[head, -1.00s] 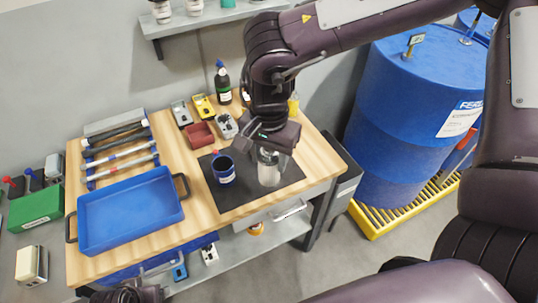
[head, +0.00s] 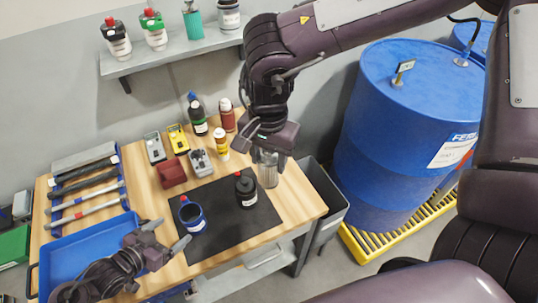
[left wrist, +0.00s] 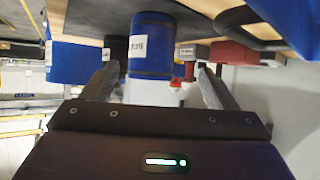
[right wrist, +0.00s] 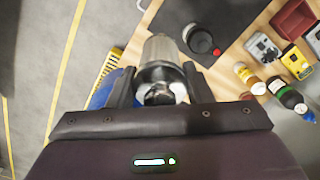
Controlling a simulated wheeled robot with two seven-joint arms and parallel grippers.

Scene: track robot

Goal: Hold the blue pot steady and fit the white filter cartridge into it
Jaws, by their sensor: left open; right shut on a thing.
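The blue pot (head: 191,215) stands upright and open-topped on the dark mat (head: 215,245). My left gripper (head: 166,234) is open beside the pot, to its left and toward me. In the left wrist view a blue cylinder with a pale label, seemingly the pot (left wrist: 151,50), shows beyond and between the open fingers (left wrist: 157,85). My right gripper (head: 267,150) is shut on the pale cylindrical filter cartridge (head: 267,172), held to the right of the pot. The right wrist view shows the cartridge (right wrist: 160,52) between the fingers; its gripped end is partly hidden.
A black red-capped bottle (head: 245,190) stands on the mat between pot and cartridge. Behind are a red box (head: 172,173), gauges and bottles. A blue tray (head: 75,255) lies at left, partly behind my left arm. Blue drums (head: 412,120) stand at right.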

